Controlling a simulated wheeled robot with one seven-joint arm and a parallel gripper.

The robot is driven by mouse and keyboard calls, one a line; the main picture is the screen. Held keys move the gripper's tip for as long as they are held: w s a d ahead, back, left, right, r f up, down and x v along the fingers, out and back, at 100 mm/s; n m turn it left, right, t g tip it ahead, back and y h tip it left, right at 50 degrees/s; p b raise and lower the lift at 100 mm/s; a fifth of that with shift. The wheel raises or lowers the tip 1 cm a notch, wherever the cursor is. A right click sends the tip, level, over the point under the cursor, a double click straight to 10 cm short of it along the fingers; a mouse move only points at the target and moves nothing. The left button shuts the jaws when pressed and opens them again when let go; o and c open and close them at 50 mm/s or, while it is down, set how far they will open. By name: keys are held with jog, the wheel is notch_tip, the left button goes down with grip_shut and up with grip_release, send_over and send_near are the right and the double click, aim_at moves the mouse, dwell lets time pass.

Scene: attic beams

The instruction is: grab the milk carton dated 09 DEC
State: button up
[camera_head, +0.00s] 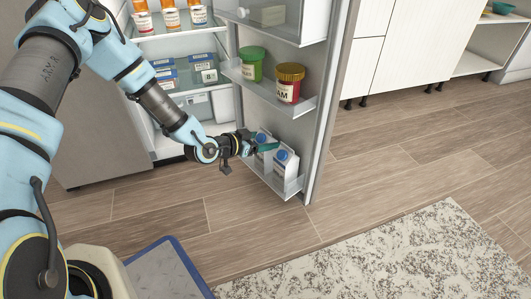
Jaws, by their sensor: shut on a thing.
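Two milk cartons with blue caps stand in the lowest shelf of the open fridge door: a near right carton (285,163) and a left carton (262,159) just behind it. My gripper (262,146) reaches in from the left at the height of the left carton's upper part. It is shut on that left carton, as far as I can see; the fingers partly cover it. The printed dates are too small to read, so I cannot tell which carton says 09 DEC.
The door shelf above holds a green jar (252,62) and a red jam jar (289,82). A patterned rug (400,255) lies on the open wood floor at right.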

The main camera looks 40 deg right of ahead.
grip_shut()
jog(key=shift+r, duration=0.1)
